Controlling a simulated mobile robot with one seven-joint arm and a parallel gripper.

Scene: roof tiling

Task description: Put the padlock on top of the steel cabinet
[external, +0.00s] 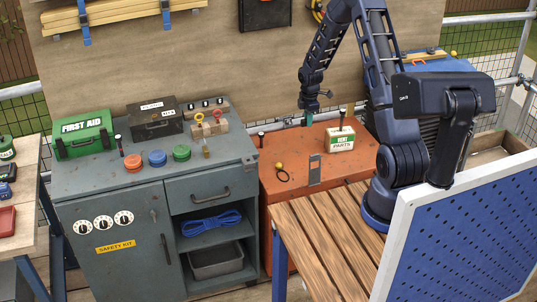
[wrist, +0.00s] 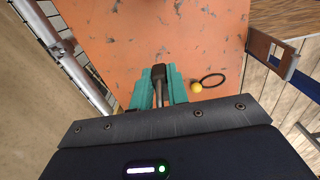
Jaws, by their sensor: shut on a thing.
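My gripper (external: 306,117) is above the back of the orange cabinet top (external: 328,190). In the wrist view its teal fingers (wrist: 159,92) are shut on a slim dark-ended item (wrist: 158,73) with a paler shaft. I cannot tell whether this is the padlock. The grey steel cabinet (external: 122,190) stands to the left of my gripper. A tiny brass-coloured thing (external: 206,153) on its top, in front of a wooden block, is too small to identify.
The grey top bears a green first aid box (external: 83,135), a black box (external: 155,119), coloured knobs (external: 157,158) and a wooden block with red and yellow loops (external: 208,129). A parts box (external: 340,139) and a yellow ball with a dark ring (external: 280,166) are on the orange top.

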